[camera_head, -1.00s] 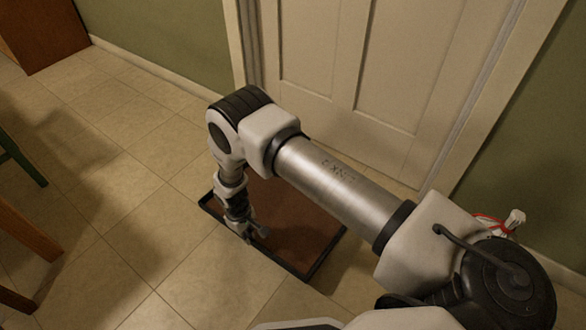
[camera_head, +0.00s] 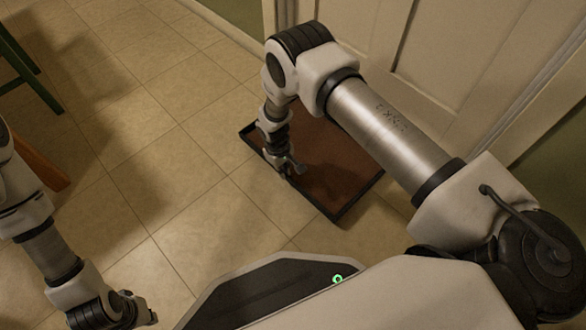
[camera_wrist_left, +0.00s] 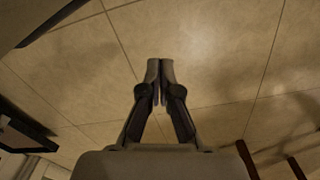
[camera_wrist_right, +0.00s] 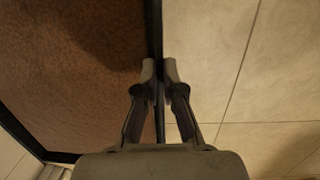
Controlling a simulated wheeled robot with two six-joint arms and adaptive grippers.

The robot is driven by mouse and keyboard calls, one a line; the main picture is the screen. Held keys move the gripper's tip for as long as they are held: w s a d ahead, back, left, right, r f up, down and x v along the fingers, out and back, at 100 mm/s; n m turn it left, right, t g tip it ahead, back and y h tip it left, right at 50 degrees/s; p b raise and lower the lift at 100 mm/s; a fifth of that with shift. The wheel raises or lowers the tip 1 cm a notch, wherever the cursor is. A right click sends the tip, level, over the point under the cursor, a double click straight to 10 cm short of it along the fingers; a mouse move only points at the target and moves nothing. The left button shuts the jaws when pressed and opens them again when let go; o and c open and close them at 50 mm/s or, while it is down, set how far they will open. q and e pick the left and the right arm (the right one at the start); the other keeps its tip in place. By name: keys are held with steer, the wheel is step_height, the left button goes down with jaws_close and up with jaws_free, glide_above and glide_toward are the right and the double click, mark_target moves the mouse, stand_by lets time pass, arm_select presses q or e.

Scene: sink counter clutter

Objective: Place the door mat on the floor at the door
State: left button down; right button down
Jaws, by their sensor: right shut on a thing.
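The door mat (camera_head: 345,165) is a brown rectangle with a raised black rim, lying roughly flat in front of the door (camera_head: 465,50). Whether it rests fully on the floor I cannot tell. My right gripper (camera_head: 292,169) points down at the mat's near left edge. In the right wrist view, my right gripper (camera_wrist_right: 159,70) is shut on the black rim (camera_wrist_right: 153,25), with brown mat surface on the left and tile on the right. My left gripper (camera_head: 145,312) is low at the left of the head view; in its wrist view (camera_wrist_left: 160,70) it is shut and empty above tile.
Beige floor tile (camera_head: 150,130) is open to the left of the mat. A green furniture leg (camera_head: 30,75) and a brown wooden leg (camera_head: 45,165) stand at the far left. The green wall (camera_head: 555,165) meets the door frame at the right.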

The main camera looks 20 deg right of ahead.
step_height(320, 180, down, 4)
steer(key=b, duration=0.3)
steer(key=shift+r, duration=0.25)
steer(key=c, duration=1.3)
jaws_free()
step_height(320, 180, up, 12)
steer(key=w+p, duration=0.1)
steer(key=p, duration=0.6)
steer(key=shift+m, duration=0.7)
steer(key=s+d+f, duration=0.1)
steer(key=s, duration=0.2)
steer(key=s+d+f, duration=0.1)
steer(key=s, duration=0.2)
steer(key=s+d+f, duration=0.1)
steer(key=s, duration=0.2)
steer(key=s+d+r+m, duration=0.1)
steer(key=s+d+r, duration=0.1)
steer(key=s, duration=0.8)
steer(key=s+d+r+m+t, duration=0.1)
steer(key=s+d+r+m, duration=0.1)
steer(key=s, duration=0.8)
steer(key=shift+r+y, duration=0.4)
steer(key=shift+r, duration=0.45)
